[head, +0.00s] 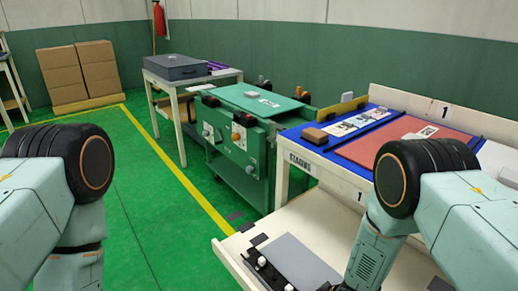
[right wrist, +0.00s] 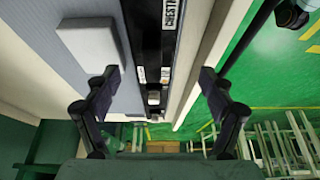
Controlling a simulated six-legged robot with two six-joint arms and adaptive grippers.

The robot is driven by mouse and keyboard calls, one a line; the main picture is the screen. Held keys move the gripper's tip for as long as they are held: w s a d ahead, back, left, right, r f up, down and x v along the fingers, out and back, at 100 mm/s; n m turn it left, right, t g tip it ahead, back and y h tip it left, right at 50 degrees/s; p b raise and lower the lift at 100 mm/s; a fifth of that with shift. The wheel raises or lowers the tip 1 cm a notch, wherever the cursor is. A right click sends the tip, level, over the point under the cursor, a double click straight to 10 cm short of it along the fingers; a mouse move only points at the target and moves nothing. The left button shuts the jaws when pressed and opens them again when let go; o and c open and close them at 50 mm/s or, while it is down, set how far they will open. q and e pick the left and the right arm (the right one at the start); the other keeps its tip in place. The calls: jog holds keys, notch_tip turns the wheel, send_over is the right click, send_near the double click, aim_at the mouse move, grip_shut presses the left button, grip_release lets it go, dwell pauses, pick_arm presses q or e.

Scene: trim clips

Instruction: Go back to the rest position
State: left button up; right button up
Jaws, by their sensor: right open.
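My right gripper (right wrist: 157,82) is open in the right wrist view, its two dark fingers spread wide with nothing between the tips. Beyond the fingers runs a black strip (right wrist: 153,55) with white labels and a small silvery piece. In the head view my right arm comes in from the right and bends down over the near bench (head: 328,222); its gripper is mostly cut off at the bottom edge. My left arm bends down at the left edge over the green floor, and its gripper is out of the frame.
A white block (right wrist: 88,45) lies on a grey panel left of the strip. The staging table (head: 350,178) holds a blue mat and a red board (head: 405,138). A green machine (head: 235,150), a grey case (head: 175,66) and cartons (head: 78,72) stand farther back. Floor is clear at left.

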jog(key=v, duration=0.9)
jog(key=x, duration=1.1)
jog(key=shift+f, duration=0.15)
jog(key=shift+w+a+f, duration=0.1)
jog(key=shift+a+f, duration=0.05)
jog(key=shift+f, duration=0.15)
notch_tip(320, 180, up, 13)
jog(key=p, duration=1)
jog(key=shift+p, duration=0.3)
